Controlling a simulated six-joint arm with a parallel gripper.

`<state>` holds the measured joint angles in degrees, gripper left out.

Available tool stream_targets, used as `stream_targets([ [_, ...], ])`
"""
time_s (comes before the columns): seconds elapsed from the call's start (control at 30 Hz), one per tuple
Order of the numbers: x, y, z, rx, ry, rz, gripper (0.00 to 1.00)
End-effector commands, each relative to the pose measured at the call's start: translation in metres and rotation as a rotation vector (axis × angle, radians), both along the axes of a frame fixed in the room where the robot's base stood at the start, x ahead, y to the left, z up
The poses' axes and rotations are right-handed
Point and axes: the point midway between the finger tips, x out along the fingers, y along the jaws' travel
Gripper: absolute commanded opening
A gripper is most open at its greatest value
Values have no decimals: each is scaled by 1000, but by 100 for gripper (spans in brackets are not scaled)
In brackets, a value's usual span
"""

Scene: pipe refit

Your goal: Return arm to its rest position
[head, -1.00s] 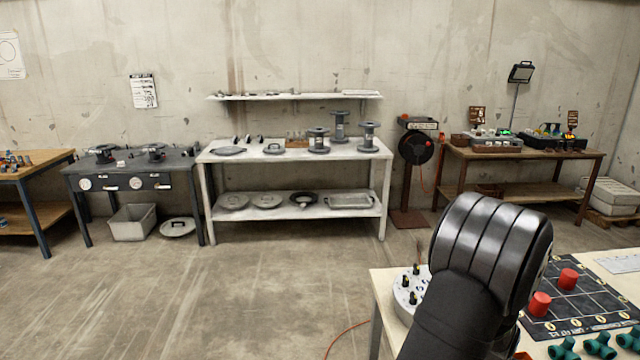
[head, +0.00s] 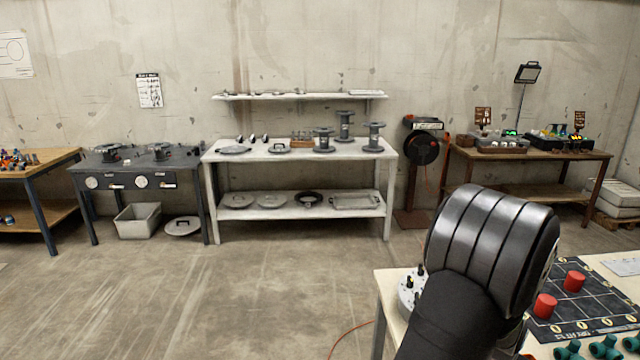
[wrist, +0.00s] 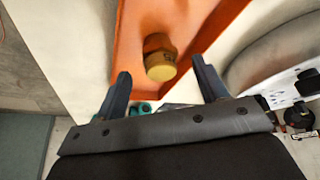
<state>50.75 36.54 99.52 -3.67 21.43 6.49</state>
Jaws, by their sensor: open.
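My gripper (wrist: 160,88) shows in the wrist view with its two dark fingers spread wide apart. It is open, and nothing is held between the fingers. Beyond the fingertips, a yellow-topped cylindrical piece (wrist: 161,68) sits in an orange tray (wrist: 215,28); it appears apart from the fingers. In the head view my dark arm link covers part of the pale table at the lower right, and the gripper itself is hidden there.
A white bench (head: 300,213), dark bench (head: 125,180) and wooden bench (head: 530,153) stand along the wall. The floor between is clear.

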Motion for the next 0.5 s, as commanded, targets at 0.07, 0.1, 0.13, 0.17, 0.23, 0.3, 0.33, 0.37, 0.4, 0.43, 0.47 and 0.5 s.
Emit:
stream_targets([
  [0.07, -3, 4, 13, -2, -1, 0, 66],
  [0.1, -4, 6, 18, -2, -1, 0, 66],
  [0.13, -5, 7, 23, -2, -1, 0, 66],
  [0.17, -6, 9, 27, -2, -1, 0, 66],
  [0.23, -8, 12, 37, -2, -2, -1, 66],
  [0.3, -11, 16, 47, -1, -1, -1, 66],
  [0.33, -12, 17, 51, -1, -1, -1, 66],
  [0.37, -13, 18, 55, -1, -1, -1, 66],
  [0.4, -14, 20, 61, -1, -1, -1, 66],
  [0.43, -15, 22, 65, -1, -1, -1, 66],
  [0.47, -16, 23, 69, -1, -2, -1, 66],
  [0.5, -18, 25, 75, -2, -3, -1, 66],
])
